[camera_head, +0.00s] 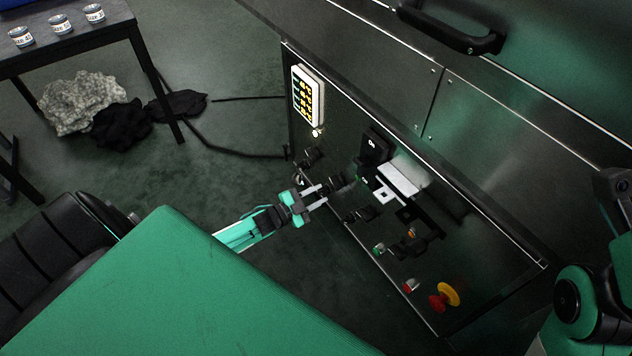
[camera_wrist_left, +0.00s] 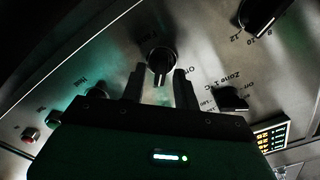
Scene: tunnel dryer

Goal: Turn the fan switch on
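The control panel (camera_head: 340,150) is dark metal with several black knobs, and its labels are mostly unreadable in the head view. My left gripper (camera_head: 322,193) is at the panel, in front of a black rotary knob (camera_head: 337,184). In the left wrist view, my left gripper (camera_wrist_left: 159,88) is open, with its two fingers pointing at a black knob (camera_wrist_left: 158,55) with a pale pointer mark. My right gripper is out of view.
A lit display (camera_head: 307,97) is at the panel's upper left. A table with cans (camera_head: 60,24) stands at upper left.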

